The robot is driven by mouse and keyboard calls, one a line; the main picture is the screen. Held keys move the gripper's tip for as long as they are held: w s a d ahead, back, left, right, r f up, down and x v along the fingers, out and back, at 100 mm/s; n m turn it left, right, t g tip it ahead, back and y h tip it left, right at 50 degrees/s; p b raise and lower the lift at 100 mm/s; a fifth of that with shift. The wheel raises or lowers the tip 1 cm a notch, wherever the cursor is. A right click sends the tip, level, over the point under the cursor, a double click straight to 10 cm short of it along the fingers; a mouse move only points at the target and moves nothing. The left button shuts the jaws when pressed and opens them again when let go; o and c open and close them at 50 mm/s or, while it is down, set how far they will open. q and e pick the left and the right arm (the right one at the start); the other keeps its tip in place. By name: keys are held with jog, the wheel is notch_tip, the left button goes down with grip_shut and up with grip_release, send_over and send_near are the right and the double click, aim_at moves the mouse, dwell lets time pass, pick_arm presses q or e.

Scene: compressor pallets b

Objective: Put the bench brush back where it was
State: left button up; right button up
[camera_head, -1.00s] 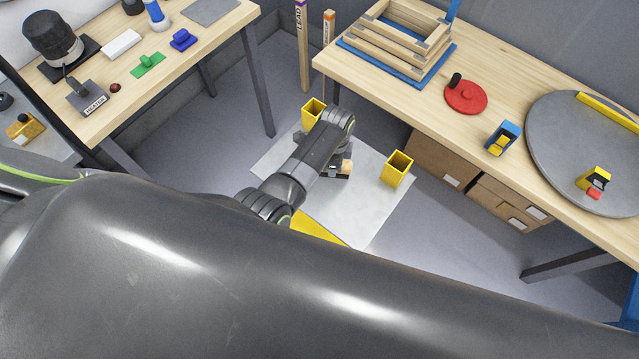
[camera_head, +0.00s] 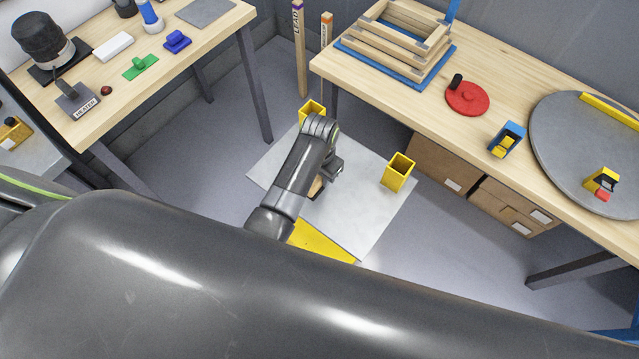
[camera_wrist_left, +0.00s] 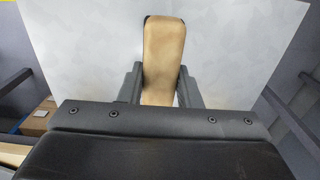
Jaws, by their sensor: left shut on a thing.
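The bench brush shows in the left wrist view as a light wooden, rounded piece (camera_wrist_left: 163,60) between the two fingers of my left gripper (camera_wrist_left: 161,88). The left gripper is shut on it. In the head view my left gripper (camera_head: 326,178) hangs over a pale grey sheet (camera_head: 365,220), and a small bit of the wood (camera_head: 317,187) shows beside it. The rest of the brush is hidden by my arm and gripper. My right gripper is not in view.
Two yellow open-topped holders, one behind my arm (camera_head: 312,110) and one to the right (camera_head: 398,172), stand at the pale sheet. A yellow flat piece (camera_head: 325,242) lies at its near edge. A wooden bench (camera_head: 380,95) with a blue-based crate and turntable is right; another table (camera_head: 180,75) is left.

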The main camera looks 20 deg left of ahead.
aim_at(320, 182)
pick_arm(q)
jog(key=shift+f, duration=2.3)
jog(key=shift+f+b, duration=0.1)
jog(key=shift+b, duration=0.2)
jog(key=o, duration=0.9)
jog(key=shift+r, duration=0.5)
notch_tip(320, 182, up, 11)
jog(key=shift+r+p, duration=0.1)
jog(key=shift+p, duration=0.7)
